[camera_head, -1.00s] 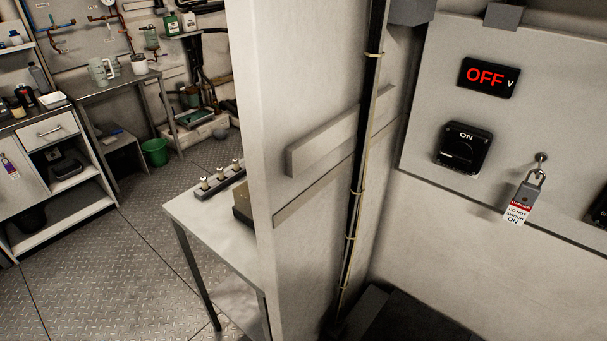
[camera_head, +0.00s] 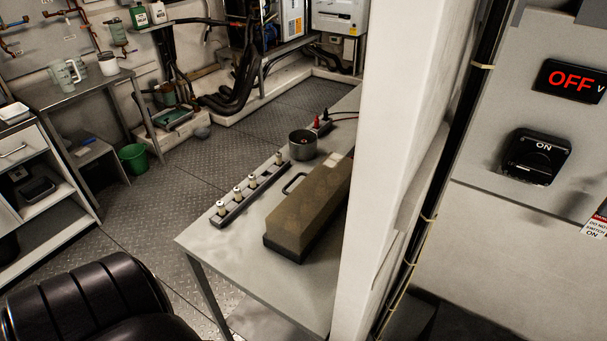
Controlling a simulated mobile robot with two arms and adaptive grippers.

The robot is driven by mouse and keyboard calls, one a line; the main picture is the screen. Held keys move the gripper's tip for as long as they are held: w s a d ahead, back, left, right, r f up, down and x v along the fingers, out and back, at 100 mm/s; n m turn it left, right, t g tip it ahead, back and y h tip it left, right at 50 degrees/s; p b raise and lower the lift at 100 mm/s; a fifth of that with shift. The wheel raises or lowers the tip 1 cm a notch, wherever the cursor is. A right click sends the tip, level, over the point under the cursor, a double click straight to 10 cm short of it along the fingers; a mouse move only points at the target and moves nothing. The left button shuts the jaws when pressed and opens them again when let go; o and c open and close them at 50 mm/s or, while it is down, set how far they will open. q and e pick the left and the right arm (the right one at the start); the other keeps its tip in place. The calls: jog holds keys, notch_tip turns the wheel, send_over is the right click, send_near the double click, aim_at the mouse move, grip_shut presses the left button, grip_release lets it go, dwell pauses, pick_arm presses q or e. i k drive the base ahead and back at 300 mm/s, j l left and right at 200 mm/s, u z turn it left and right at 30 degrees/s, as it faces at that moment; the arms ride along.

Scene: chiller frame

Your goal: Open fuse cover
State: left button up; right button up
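No fuse cover can be made out for certain. A brownish box (camera_head: 311,205) with a dark base and a handle lies on the grey table (camera_head: 213,242); I cannot tell whether it is the cover. A strip holding several small white and brass pieces (camera_head: 250,189), possibly fuses, lies to its left. A grey round cup (camera_head: 302,146) stands behind it. Neither of my grippers is in view.
A pale wall post (camera_head: 385,140) hides the table's right side. Right of it, a panel carries a black ON switch (camera_head: 535,157) and a red OFF display (camera_head: 570,82). Patterned floor (camera_head: 165,208) is open beyond the table.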

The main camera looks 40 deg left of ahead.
aim_at(288, 240)
jog(key=j, duration=0.65)
jog(key=k+j+z, duration=0.1)
jog(key=j, duration=0.55)
jog(key=k+j, duration=0.1)
jog(key=j, duration=0.5)
jog(key=j+z, duration=0.1)
jog(key=j, duration=0.55)
jog(key=j+z, duration=0.15)
jog(key=i+z, duration=0.1)
